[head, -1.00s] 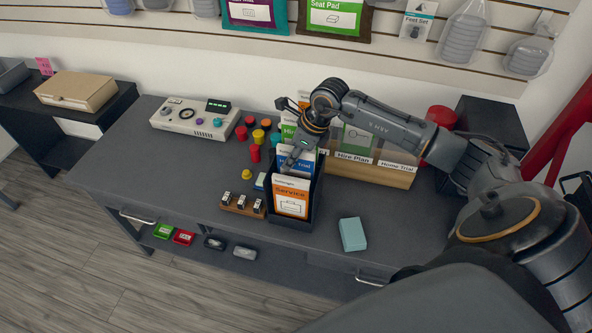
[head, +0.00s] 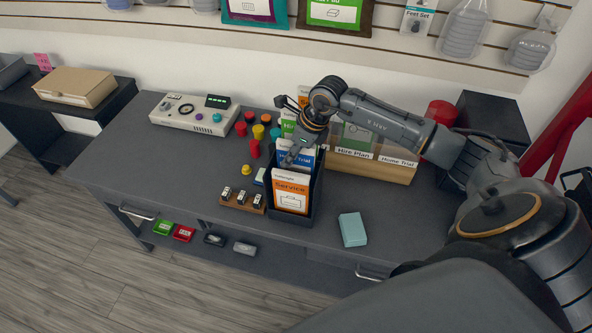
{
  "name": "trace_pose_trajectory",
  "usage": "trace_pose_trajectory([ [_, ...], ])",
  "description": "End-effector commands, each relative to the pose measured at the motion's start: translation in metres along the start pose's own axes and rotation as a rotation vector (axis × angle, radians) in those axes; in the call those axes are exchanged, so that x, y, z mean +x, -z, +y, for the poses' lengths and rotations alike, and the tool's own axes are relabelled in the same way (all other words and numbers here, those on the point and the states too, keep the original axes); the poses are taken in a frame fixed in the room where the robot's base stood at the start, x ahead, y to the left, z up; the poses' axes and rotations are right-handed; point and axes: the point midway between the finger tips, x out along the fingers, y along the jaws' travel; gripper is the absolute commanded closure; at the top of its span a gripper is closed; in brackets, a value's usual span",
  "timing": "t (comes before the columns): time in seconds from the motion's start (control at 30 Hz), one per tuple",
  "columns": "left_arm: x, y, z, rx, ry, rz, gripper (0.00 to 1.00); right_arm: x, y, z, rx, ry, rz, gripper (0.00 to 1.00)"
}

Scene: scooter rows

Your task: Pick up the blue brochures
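The blue brochures (head: 301,157), with "Trial" lettering on the front, stand in the middle of a black tiered holder (head: 317,196) on the grey table. Orange "Service" brochures (head: 291,193) stand in front of them and green ones (head: 288,127) behind. My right gripper (head: 288,160) points down at the blue brochures, its fingertips at their upper front. The fingers are small and overlap the brochures, so I cannot tell whether they are closed on them. My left gripper is not in view.
A wooden rack (head: 372,168) with "Hire Plan" and "Home Trial" labels stands right of the holder. A teal box (head: 353,230) lies on clear table at the front right. Coloured knobs, a small wooden block (head: 242,201) and a control box (head: 194,114) are left.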

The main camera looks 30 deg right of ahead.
Motion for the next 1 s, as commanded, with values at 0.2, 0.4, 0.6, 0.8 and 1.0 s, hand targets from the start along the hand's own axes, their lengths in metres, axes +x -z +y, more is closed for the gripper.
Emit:
trace_pose_trajectory([
  [0.2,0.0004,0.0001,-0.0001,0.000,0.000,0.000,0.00,0.0001,0.0000,0.0000,0.000,0.000,0.000,0.75],
  [0.4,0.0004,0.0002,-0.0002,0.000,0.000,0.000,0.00,0.0001,0.0001,0.0000,0.000,0.000,0.000,1.00],
  [0.6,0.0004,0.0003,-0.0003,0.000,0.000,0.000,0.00,0.0000,-0.0001,0.0000,0.000,0.000,0.000,1.00],
  [0.8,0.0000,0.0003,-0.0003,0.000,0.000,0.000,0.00,-0.0002,-0.0002,0.0000,0.000,0.000,0.000,1.00],
  [1.0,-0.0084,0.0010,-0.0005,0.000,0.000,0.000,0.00,-0.0057,-0.0025,0.0003,0.000,-0.001,0.000,1.00],
])
